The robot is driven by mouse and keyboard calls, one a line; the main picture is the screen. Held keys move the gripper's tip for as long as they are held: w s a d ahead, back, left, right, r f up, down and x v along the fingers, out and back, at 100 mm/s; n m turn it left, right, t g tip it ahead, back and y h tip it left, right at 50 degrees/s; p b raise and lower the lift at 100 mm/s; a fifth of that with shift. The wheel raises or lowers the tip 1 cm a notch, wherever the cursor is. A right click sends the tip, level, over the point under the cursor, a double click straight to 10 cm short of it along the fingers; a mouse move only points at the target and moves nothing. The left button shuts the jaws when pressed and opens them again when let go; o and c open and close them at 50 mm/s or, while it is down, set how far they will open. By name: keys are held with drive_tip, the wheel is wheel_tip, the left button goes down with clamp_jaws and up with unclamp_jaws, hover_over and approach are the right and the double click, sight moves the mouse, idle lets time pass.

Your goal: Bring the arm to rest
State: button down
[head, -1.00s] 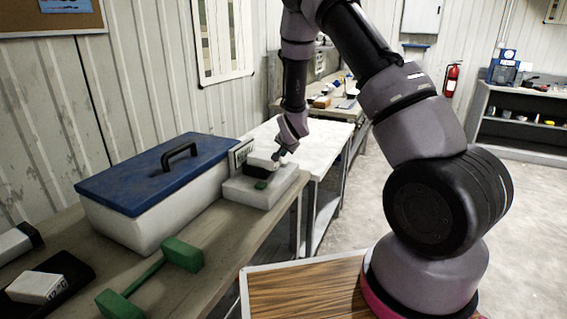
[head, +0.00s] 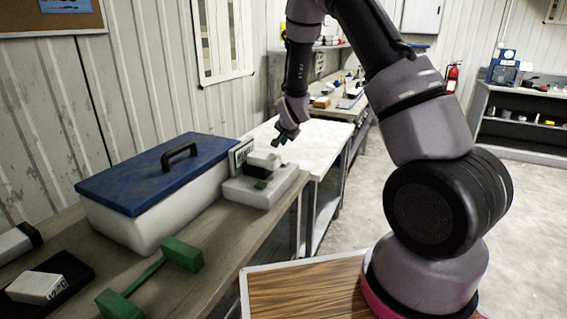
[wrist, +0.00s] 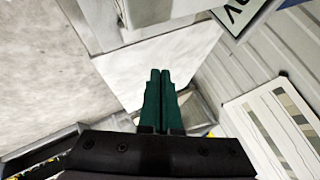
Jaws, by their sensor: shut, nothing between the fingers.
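My gripper (head: 280,141) is shut and empty.
A white box with a blue lid (head: 160,170) stands on the bench (head: 215,262) left of the fixture. A green dumbbell-shaped piece (head: 183,254) lies in front. A white-topped table (head: 318,158) stands beyond. The floor at right (head: 530,220) is clear.

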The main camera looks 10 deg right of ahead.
drive_tip(key=s+d+r+n+g+y, duration=0.1)
drive_tip(key=s+d+r, duration=0.2)
drive_tip(key=s+r, duration=0.65)
drive_tip(key=s+d+r+n, duration=0.15)
drive_tip(key=s+r, duration=0.45)
drive_tip(key=r, duration=0.7)
drive_tip(key=s+r+n, duration=0.1)
drive_tip(key=s+r, duration=0.2)
drive_tip(key=s, duration=0.8)
drive_tip(key=s+d+r+n+g+y, duration=0.1)
drive_tip(key=s+r, duration=0.3)
drive_tip(key=s, duration=0.8)
drive_tip(key=shift+s+d+r, duration=0.25)
drive_tip(key=shift+d, duration=0.05)
